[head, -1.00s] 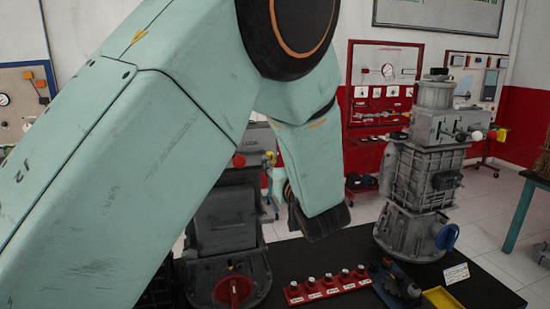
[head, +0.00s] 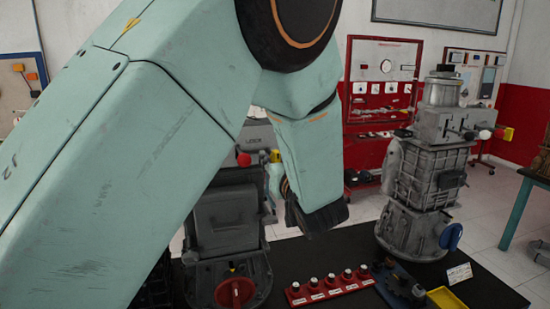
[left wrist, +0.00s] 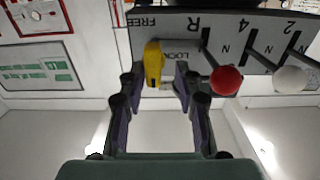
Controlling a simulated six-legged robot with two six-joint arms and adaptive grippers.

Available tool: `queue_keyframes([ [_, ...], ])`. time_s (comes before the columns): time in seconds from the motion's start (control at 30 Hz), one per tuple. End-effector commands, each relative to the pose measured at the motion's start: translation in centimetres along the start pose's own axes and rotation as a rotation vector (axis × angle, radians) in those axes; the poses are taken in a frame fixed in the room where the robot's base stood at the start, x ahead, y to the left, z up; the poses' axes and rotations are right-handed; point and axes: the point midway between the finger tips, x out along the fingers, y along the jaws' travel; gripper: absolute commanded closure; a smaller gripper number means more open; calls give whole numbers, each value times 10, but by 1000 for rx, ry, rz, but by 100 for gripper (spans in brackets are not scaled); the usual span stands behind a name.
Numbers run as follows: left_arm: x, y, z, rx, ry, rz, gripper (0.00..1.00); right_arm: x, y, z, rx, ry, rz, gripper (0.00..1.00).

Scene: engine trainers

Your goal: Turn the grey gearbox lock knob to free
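The lock knob (left wrist: 153,64) is yellow and elongated, on a grey panel (left wrist: 177,24) lettered FREE, LOCK and R. The panel appears upside down in the left wrist view. The knob's long side runs up and down there, with LOCK beside it and FREE above. My left gripper (left wrist: 158,80) is open, its fingertips on either side of the knob, nearer it on the left. I cannot tell whether they touch it. In the head view the knob (head: 275,156) shows on the left grey gearbox (head: 225,218), and my left arm hides most of that gripper. My right gripper is out of view.
A red-ball lever (left wrist: 225,80) and a white-ball lever (left wrist: 291,79) stand right of the knob. A second grey gearbox (head: 429,180) with a blue wheel (head: 451,237) stands right. A red block with several knobs (head: 333,288) sits on the black bench.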

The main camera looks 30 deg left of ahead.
Motion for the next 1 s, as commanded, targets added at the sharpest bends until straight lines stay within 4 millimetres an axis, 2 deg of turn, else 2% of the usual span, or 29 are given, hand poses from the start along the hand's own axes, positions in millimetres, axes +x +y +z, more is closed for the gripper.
queue_keyframes([
  [0.03, 0, 0, 0, 0, 0, 1, 73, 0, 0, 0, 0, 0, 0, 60],
  [0.37, 1, 1, 0, 1, 0, 4, 100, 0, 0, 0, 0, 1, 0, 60],
  [1.0, 3, 1, -1, -4, 3, 1, 100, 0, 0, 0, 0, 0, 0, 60],
])
